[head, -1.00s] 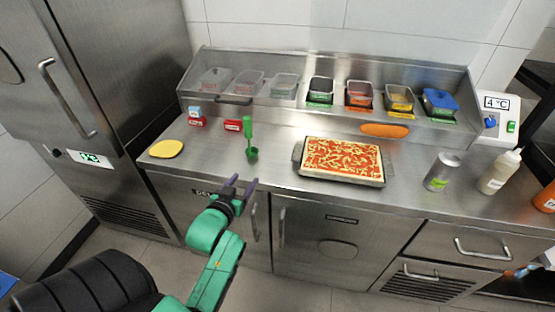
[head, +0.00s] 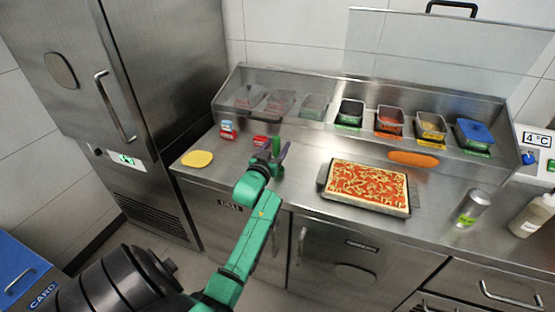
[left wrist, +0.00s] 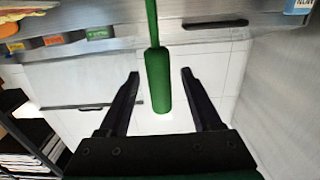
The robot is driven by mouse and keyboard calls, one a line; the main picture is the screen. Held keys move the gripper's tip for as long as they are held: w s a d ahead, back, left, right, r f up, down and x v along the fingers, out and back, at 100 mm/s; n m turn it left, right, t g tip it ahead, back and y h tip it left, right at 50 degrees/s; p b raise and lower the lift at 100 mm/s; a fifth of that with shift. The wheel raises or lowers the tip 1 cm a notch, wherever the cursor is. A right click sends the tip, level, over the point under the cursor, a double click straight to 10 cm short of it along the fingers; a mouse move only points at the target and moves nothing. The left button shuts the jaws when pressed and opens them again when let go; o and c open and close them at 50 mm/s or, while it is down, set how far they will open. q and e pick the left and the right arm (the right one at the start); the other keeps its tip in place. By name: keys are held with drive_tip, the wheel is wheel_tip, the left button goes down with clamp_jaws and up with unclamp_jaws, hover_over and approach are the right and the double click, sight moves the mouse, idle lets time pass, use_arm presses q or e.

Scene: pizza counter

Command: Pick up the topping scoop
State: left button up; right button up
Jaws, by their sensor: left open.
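The green topping scoop (head: 276,147) stands upright on the steel counter (head: 230,170), left of the pizza. My left gripper (head: 274,154) is open at the scoop, one dark finger on each side of the handle. The left wrist view shows the thick green handle (left wrist: 158,80) between the spread fingertips, with a visible gap on both sides. The lower part of the scoop is partly hidden by the gripper in the head view. My right gripper is not in view.
A pizza (head: 367,185) lies on a tray right of the scoop. Topping bins (head: 389,120) line the back. A can (head: 470,208) and a bottle (head: 533,215) stand at the right.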

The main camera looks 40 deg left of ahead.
use_arm(q)
drive_tip(key=shift+w, duration=0.15)
clamp_jaws()
wheel_tip(320, 180, up, 20)
drive_tip(key=b, duration=0.1)
drive_tip(key=c, duration=0.8)
unclamp_jaws()
drive_tip(key=shift+c, duration=0.2)
clamp_jaws()
